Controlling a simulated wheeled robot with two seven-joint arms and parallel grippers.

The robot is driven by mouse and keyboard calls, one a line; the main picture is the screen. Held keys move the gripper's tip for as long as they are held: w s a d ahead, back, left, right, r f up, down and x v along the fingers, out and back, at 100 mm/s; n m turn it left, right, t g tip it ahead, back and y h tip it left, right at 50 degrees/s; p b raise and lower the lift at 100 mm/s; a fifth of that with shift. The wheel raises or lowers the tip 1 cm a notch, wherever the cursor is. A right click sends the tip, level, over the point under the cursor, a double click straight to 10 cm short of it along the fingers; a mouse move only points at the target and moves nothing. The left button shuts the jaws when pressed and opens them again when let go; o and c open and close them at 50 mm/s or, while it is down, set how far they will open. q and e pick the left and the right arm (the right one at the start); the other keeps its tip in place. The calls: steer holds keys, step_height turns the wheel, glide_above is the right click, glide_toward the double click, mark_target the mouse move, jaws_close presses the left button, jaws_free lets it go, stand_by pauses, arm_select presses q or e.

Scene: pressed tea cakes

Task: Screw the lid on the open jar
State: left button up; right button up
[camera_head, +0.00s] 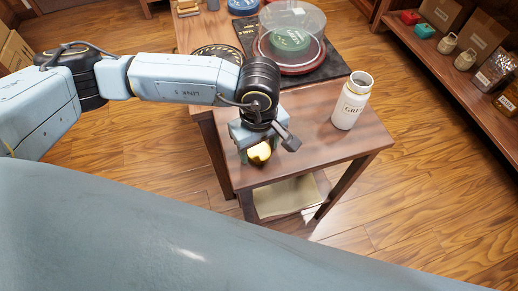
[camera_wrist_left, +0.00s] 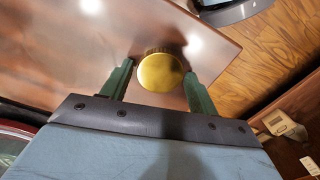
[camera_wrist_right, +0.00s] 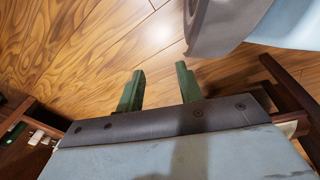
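The open white jar (camera_head: 350,105) stands upright at the right side of the small wooden table, its mouth uncovered and lettering on its side. The round gold lid (camera_head: 259,153) is below my left gripper (camera_head: 262,147), near the table's front-left part. In the left wrist view the lid (camera_wrist_left: 160,73) lies between the two green fingers (camera_wrist_left: 160,72), with narrow gaps showing beside it; the gripper looks open around it. Whether the lid touches the tabletop is hard to tell. My right gripper (camera_wrist_right: 160,72) is open and empty above the floor, outside the head view.
The small table (camera_head: 318,140) has clear top between lid and jar. Behind it, a dark mat (camera_head: 333,65) bears a red round tray with a clear dome (camera_head: 292,20) over a green tin. A shelf (camera_head: 440,70) with boxes and goods stands at right.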

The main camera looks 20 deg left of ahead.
mark_target(259, 151)
arm_select(q)
steer(key=c, duration=0.6)
